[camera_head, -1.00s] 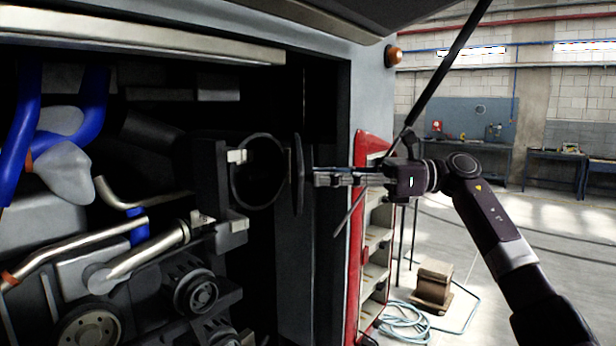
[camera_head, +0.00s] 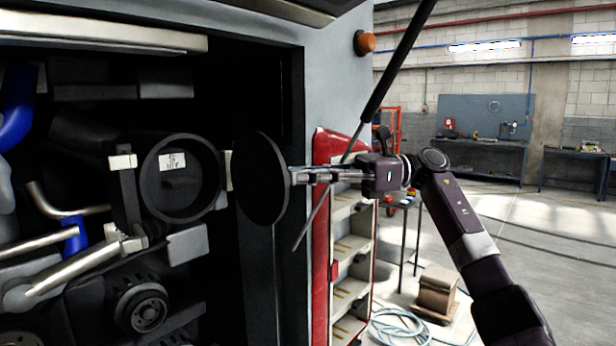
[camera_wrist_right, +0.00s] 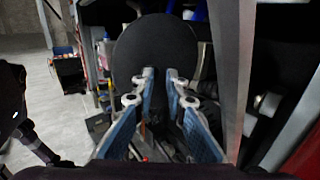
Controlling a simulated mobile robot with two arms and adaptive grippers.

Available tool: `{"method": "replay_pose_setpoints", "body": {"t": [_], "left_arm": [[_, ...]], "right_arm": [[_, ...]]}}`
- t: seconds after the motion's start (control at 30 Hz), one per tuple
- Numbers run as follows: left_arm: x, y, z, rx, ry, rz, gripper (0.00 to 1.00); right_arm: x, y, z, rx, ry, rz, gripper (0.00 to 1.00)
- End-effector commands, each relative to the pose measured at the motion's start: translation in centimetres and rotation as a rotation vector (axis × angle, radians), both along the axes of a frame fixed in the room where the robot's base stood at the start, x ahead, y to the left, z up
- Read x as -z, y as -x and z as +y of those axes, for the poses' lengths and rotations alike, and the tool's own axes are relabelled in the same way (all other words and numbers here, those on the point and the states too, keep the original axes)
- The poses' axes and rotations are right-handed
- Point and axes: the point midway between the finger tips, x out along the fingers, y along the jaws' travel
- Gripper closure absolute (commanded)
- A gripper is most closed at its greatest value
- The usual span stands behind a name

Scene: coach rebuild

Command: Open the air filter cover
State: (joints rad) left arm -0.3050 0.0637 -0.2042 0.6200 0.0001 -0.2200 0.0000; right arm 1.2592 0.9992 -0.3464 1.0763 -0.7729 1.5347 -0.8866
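The air filter cover (camera_head: 262,180) is a round black disc. It stands swung out to the right of the round black filter housing (camera_head: 180,178), whose mouth is uncovered and shows a white label inside. My right gripper (camera_head: 298,176) is at the cover's outer side, on the right. In the right wrist view the cover (camera_wrist_right: 150,45) fills the upper middle, and the gripper's fingertips (camera_wrist_right: 160,74) are close together against it, with a narrow dark gap. The fingers look closed on the cover's outer side; the gripped part itself is hidden. My left gripper is not in view.
A thin black strut (camera_head: 395,75) slants past my right gripper. A red cabinet with shelves (camera_head: 350,255) stands just below and behind it. A brown block (camera_head: 436,290) and a coiled hose (camera_head: 398,328) lie on the floor. Open floor stretches to the right.

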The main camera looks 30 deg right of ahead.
Motion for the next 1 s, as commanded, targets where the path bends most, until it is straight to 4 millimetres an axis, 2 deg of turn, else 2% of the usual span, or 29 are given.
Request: {"method": "replay_pose_setpoints", "body": {"t": [0.03,0.2,0.37,0.47,0.57,0.67,1.0], "left_arm": [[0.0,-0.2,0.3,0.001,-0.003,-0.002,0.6],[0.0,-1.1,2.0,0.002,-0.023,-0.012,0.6],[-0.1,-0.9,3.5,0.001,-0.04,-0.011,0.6],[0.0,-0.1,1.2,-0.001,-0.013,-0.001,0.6],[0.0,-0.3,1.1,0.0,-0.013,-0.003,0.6],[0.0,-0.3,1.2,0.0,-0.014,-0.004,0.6],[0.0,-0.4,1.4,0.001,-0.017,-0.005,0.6]], "right_arm": [[0.1,0.0,0.2,-0.005,0.002,0.001,0.8],[0.2,0.1,0.3,-0.007,0.004,0.001,0.64],[0.2,0.1,0.2,-0.006,0.005,0.002,0.64],[0.2,0.1,0.1,-0.006,0.006,0.002,0.64],[0.2,0.3,-0.4,-0.006,0.006,0.002,0.64],[0.2,0.8,-1.8,-0.005,0.004,0.003,0.64],[0.0,3.6,-8.2,-0.006,0.004,-0.003,0.64]]}}
